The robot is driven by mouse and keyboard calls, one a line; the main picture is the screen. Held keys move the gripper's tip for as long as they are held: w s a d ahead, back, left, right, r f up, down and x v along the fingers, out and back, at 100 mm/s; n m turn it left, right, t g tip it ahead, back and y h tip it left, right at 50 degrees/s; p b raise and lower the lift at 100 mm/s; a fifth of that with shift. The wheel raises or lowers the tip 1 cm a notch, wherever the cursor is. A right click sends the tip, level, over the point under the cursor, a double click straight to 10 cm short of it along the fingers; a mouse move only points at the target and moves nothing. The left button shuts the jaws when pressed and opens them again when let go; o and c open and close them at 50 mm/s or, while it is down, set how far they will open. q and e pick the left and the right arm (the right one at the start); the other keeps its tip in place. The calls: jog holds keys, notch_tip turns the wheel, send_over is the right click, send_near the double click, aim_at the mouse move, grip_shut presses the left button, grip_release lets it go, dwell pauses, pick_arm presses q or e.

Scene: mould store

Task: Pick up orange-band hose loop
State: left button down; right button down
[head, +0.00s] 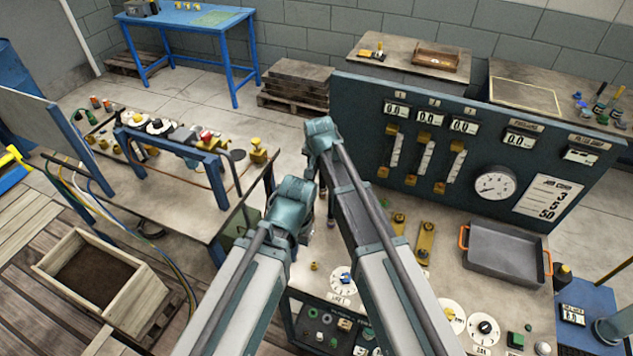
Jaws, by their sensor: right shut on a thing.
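I cannot make out an orange-band hose loop anywhere in the head view. My right gripper (331,213) shows only as a small part beyond the bend of my right arm, over the near edge of the panel bench. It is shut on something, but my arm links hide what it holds. My left arm bends in the middle of the picture, and its gripper is hidden behind its own links.
The panel bench (450,270) carries a grey tray (505,255) with orange handles and an upright gauge panel (375,110). A cluttered bench (185,205) stands left, with a wooden box (75,240) on the floor before it.

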jog(key=shift+r, duration=0.1)
notch_tip(320, 180, up, 10)
jog(key=p, duration=1)
